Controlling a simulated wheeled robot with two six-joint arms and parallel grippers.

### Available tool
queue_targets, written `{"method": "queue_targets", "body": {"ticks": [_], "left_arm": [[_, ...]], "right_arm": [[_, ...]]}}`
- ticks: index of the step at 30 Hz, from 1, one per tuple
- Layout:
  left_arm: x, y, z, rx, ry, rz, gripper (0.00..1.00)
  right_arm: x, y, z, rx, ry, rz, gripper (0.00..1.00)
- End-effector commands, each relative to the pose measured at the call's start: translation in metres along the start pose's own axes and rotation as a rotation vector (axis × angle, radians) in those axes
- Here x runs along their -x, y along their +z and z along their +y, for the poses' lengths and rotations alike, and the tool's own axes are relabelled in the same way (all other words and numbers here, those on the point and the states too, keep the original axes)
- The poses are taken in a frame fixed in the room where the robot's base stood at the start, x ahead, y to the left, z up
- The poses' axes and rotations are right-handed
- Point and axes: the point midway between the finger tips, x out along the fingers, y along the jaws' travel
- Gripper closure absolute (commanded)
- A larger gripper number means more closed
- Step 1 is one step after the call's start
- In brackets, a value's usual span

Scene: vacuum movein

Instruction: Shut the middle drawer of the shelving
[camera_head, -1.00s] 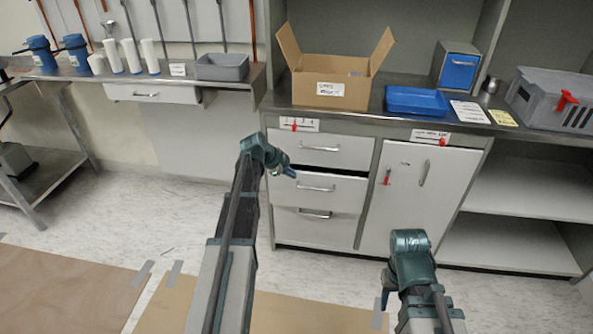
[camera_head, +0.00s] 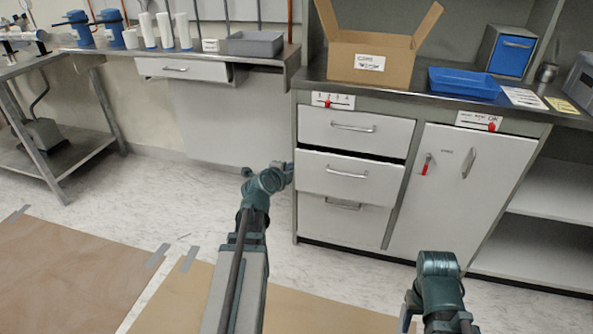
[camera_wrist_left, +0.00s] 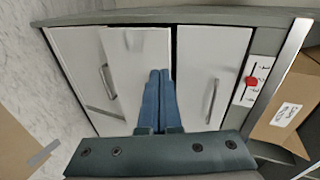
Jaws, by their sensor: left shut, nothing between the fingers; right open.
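The middle drawer (camera_head: 345,177) of the grey shelving stands partly out, with a dark gap above its front. It has a bar handle (camera_head: 346,173). My left gripper (camera_head: 287,176) is shut and empty, at the left edge of that drawer front in the head view. In the left wrist view its blue fingers (camera_wrist_left: 159,98) lie together, pointing at the middle drawer front (camera_wrist_left: 132,50) and hiding part of it. I cannot tell whether they touch it. My right gripper (camera_head: 407,308) is open, low in the head view, apart from the shelving; its fingers are partly hidden.
The top drawer (camera_head: 350,130) and bottom drawer (camera_head: 343,222) look closed. A cupboard door (camera_head: 440,190) is to their right. An open cardboard box (camera_head: 370,65) and a blue tray (camera_head: 463,82) stand on the counter. The floor to the left (camera_head: 160,195) is clear.

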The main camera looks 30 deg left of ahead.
Motion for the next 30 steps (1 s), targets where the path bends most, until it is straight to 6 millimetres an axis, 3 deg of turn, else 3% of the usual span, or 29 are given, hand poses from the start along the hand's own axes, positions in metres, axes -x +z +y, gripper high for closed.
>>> {"method": "queue_targets", "body": {"ticks": [1,3,13,30], "left_arm": [[0.004,0.004,0.011,-0.014,-0.025,-0.020,1.00],[0.008,0.009,0.011,-0.030,-0.051,-0.042,1.00],[0.003,0.014,0.007,-0.043,-0.074,-0.061,1.00],[-0.101,0.020,-0.005,-0.043,-0.072,-0.059,1.00]], "right_arm": [[-0.013,-0.001,-0.001,0.001,0.000,0.000,0.50],[-0.018,-0.001,-0.002,0.001,0.001,0.001,0.50],[-0.021,-0.001,-0.002,0.002,0.001,0.001,0.50],[-0.048,-0.003,-0.005,0.000,-0.001,0.001,0.50]]}}
